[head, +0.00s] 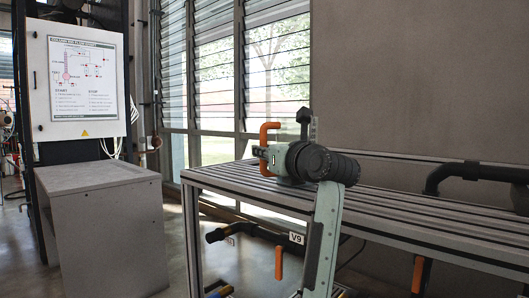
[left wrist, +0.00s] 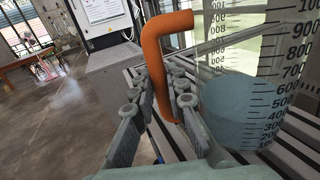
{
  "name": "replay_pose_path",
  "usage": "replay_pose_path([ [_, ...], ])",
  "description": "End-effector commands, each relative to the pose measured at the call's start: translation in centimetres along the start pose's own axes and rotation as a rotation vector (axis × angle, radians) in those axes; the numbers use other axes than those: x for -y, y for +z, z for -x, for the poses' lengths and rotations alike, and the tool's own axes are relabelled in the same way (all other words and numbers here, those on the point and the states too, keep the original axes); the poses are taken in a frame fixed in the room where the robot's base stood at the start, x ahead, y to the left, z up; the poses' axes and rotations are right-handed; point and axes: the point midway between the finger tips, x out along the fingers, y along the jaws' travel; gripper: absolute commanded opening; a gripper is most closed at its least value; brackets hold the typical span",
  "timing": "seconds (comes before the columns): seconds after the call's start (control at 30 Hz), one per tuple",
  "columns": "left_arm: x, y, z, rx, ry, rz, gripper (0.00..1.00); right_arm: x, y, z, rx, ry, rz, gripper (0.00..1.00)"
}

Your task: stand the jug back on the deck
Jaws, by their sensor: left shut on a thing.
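The jug is clear, with black graduation marks and an orange handle. In the left wrist view the jug (left wrist: 285,65) stands at the right, close to upright, with pale blue liquid in its lower part. My left gripper (left wrist: 160,105) is shut on its handle (left wrist: 163,65). In the head view the handle (head: 268,131) shows beside my left gripper (head: 262,154), while my arm hides most of the jug. The slatted deck (head: 410,207) is beneath. I cannot tell whether the jug's base touches it. My right gripper is not in view.
A grey cabinet (head: 107,230) stands at the left, below a white panel with a chart (head: 83,82). A pipe labelled V9 (head: 265,235) with an orange lever (head: 279,262) is below the deck. The deck's middle looks clear.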

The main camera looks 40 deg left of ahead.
Motion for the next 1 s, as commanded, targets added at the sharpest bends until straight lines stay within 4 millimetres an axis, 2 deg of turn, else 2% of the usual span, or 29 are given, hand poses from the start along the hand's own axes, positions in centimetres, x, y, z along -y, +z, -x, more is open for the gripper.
replay_pose_path([
  [0.4, -0.05, -0.03, 0.04, 0.003, 0.0, 0.002, 0.0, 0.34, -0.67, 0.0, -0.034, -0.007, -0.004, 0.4],
  [0.43, -0.03, -0.17, 0.01, 0.0, 0.001, 0.0, 0.16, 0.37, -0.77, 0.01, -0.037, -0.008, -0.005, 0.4],
  [0.6, -0.03, -0.16, 0.01, 0.0, 0.001, -0.001, 0.34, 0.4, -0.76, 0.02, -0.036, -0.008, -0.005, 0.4],
  [0.93, -0.03, 0.01, 0.01, 0.0, 0.001, 0.0, 0.34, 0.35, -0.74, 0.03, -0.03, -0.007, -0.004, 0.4],
  [1.0, -0.03, 0.26, 0.0, 0.001, 0.001, 0.0, 0.34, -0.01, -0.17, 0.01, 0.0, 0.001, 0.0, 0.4],
])
